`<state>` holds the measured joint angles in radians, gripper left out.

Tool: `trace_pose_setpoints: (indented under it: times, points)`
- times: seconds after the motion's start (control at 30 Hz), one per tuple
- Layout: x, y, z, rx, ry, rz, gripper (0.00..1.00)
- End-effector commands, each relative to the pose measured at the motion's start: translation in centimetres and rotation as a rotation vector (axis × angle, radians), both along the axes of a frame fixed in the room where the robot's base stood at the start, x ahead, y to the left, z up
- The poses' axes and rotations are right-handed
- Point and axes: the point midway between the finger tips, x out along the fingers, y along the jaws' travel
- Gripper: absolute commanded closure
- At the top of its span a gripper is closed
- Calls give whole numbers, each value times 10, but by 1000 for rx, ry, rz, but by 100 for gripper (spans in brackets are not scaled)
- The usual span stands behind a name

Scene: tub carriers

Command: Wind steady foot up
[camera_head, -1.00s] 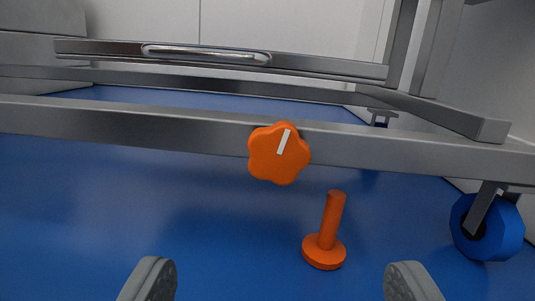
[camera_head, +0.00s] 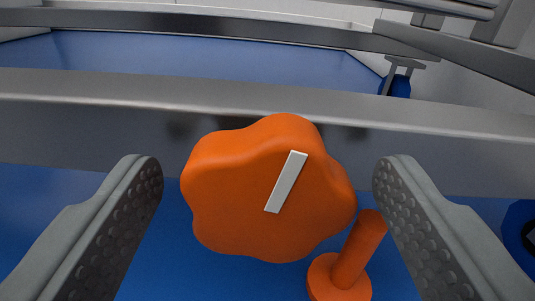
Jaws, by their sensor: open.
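An orange lobed knob (camera_head: 235,195) with a white stripe (camera_head: 286,182) sits on the front rail of the grey frame. The stripe leans, its top to the right. I cannot tell from this view whether the pad touches the blue floor. My gripper (camera_head: 268,215) is open, with one grey padded finger on each side of the knob. Gaps show between both fingers and the knob, and its jaws hold nothing.
The grey front rail (camera_head: 80,95) crosses the whole view behind the knob. More grey bars run above it. A blue wheel (camera_head: 519,235) shows at the right edge, and another blue wheel (camera_head: 400,86) stands farther back. The blue floor (camera_head: 180,57) is bare between the rails.

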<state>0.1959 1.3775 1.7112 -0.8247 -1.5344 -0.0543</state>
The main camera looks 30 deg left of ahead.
Motion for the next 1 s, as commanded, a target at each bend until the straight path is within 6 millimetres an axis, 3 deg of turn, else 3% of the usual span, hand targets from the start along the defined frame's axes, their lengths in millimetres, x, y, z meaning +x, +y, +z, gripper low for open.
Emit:
trace_pose_setpoints:
  times: [0.3, 0.53, 1.0]
  points:
    - [2, 1, 0, 0, 0, 0, 28]
    - [2, 1, 0, 0, 0, 0, 71]
    - [2, 1, 0, 90, 64, 0, 71]
